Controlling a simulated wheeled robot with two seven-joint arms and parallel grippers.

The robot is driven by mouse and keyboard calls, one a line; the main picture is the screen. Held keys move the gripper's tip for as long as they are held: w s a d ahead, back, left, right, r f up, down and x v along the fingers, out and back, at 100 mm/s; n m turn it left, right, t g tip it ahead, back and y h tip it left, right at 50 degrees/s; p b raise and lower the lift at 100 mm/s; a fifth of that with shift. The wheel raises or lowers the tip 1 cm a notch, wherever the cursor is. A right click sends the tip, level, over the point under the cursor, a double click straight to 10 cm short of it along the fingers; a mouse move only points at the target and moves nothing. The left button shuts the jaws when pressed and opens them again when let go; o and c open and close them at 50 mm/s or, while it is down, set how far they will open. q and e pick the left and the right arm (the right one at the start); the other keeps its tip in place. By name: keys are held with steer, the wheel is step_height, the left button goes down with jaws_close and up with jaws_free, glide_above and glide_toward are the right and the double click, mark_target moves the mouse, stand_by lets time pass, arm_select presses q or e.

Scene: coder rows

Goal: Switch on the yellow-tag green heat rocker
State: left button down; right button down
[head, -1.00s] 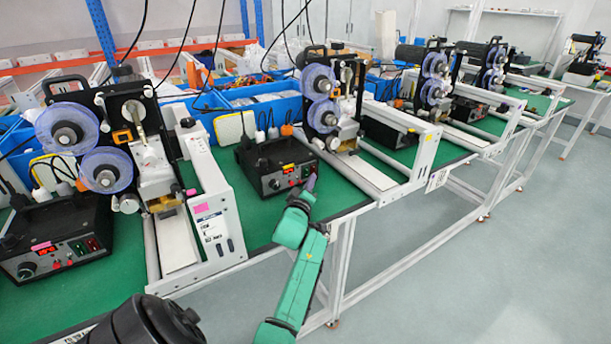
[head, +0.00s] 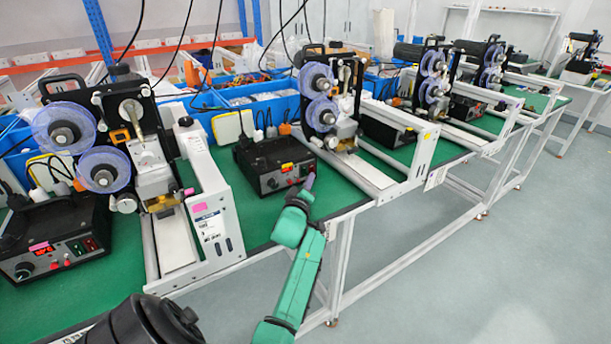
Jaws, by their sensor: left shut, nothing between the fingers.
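The black control box (head: 262,160) in the middle of the bench has a yellow tag (head: 287,167) on the top edge of its front panel. A knob is at the panel's left. The rockers are at its right end, small and partly covered, so I cannot tell the green heat rocker's position. My left gripper (head: 309,181), on the green arm, is shut with its tip at the right end of this panel. I cannot tell whether it touches the rocker. My right gripper is not in view.
A similar box (head: 55,235) with a pink tag and lit red display stands at the left. White-framed reel machines (head: 205,225) (head: 375,160) flank the yellow-tag box. Blue bins (head: 265,105) stand behind. The green bench top (head: 262,220) is clear in front of the box.

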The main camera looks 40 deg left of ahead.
arm_select(q)
steer(key=shift+a, duration=0.1)
stand_by(0.7)
steer(key=shift+w+a+f, duration=0.1)
steer(key=shift+w+a, duration=0.05)
steer(key=shift+a, duration=0.15)
steer(key=shift+w+a, duration=0.1)
steer(key=shift+a, duration=0.25)
stand_by(0.6)
steer(key=shift+d, duration=0.15)
steer(key=shift+s+d+p, duration=0.3)
steer(key=shift+d+p, duration=0.05)
steer(key=shift+d, duration=0.3)
